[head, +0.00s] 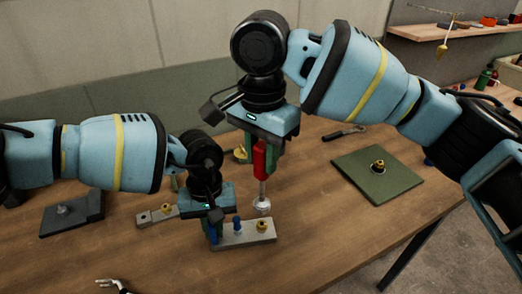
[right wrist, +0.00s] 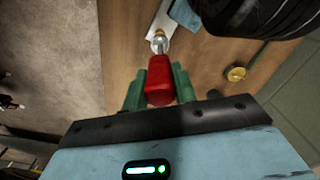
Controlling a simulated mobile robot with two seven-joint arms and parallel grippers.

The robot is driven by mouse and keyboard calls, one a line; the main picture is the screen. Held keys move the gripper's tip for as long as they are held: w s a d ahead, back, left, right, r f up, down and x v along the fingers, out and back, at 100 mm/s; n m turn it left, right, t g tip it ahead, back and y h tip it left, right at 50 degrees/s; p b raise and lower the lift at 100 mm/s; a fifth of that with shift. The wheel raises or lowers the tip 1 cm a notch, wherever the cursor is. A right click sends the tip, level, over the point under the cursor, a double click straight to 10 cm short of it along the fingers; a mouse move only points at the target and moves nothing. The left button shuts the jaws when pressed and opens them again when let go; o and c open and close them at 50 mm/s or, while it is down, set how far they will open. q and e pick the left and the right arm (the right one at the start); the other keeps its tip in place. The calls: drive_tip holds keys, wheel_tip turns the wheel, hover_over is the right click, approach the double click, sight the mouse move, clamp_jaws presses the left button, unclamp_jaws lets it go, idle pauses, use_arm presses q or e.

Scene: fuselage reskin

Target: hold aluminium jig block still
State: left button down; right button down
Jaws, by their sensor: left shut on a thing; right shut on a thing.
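The aluminium jig block (head: 253,235) is a light grey bar lying on the wooden table, with a blue peg (head: 238,223) and a brass fitting (head: 262,226) on top. My left gripper (head: 214,232) is shut on its left end. My right gripper (head: 263,160) is shut on the red handle of an upright tool (head: 260,156), whose shaft ends in a round shiny tip near the block's back edge. I cannot tell whether the tip touches. In the right wrist view the red handle (right wrist: 159,80) sits between green fingers, with part of the block (right wrist: 164,17) beyond.
A dark plate (head: 73,213) with a metal fitting is at the left, and a green plate (head: 376,175) with a brass fitting at the right. A dark hand tool (head: 344,133) lies at the back. The front right of the table is clear.

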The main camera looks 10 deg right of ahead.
sight(263, 174)
drive_tip(key=shift+f, duration=2.45)
drive_tip(key=n, duration=1.1)
drive_tip(key=shift+n, duration=0.4)
drive_tip(key=n, duration=1.2)
drive_tip(key=shift+d, duration=0.1)
